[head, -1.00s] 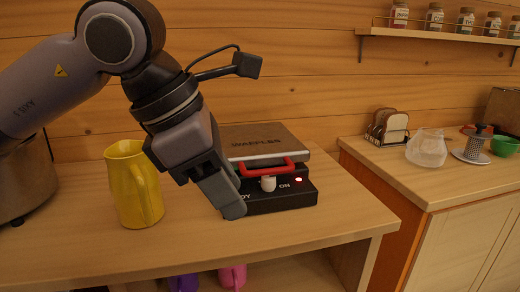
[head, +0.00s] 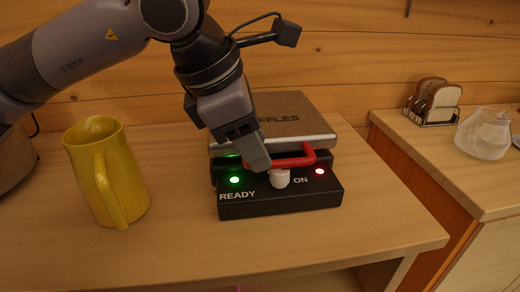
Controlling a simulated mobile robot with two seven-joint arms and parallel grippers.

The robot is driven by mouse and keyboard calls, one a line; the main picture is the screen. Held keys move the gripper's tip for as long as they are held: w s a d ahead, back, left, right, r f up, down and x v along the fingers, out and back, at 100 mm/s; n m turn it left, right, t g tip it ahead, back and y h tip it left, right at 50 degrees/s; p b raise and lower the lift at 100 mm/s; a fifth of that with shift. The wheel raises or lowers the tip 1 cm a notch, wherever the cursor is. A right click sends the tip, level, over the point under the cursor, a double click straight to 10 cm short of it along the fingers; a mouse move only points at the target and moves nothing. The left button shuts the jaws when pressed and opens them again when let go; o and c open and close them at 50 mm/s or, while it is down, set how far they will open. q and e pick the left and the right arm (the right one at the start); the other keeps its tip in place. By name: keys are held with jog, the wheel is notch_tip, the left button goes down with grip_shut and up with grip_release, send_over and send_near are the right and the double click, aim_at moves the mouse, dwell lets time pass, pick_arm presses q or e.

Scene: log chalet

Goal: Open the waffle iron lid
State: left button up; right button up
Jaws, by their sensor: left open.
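The waffle iron (head: 278,205) stands on the wooden counter, with a black base, a green light by READY, a red light by ON and a white knob between them. Its grey lid (head: 290,112) lies shut. A red handle (head: 309,158) sticks out at the lid's front. My left gripper (head: 257,158) is open, pointing down at the left end of the handle, and hides part of it and of the lid. I cannot tell whether the fingers touch the handle. My right gripper is out of view.
A yellow pitcher (head: 105,175) stands left of the waffle iron on the counter (head: 330,235). A pot (head: 14,160) is at the far left. A toast rack (head: 434,103) and a glass jar (head: 484,134) stand on the right counter. The counter in front is clear.

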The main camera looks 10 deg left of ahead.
pick_arm(q)
jog(key=shift+x, duration=1.2)
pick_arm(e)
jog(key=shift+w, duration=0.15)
pick_arm(q)
jog(key=shift+c, duration=0.3)
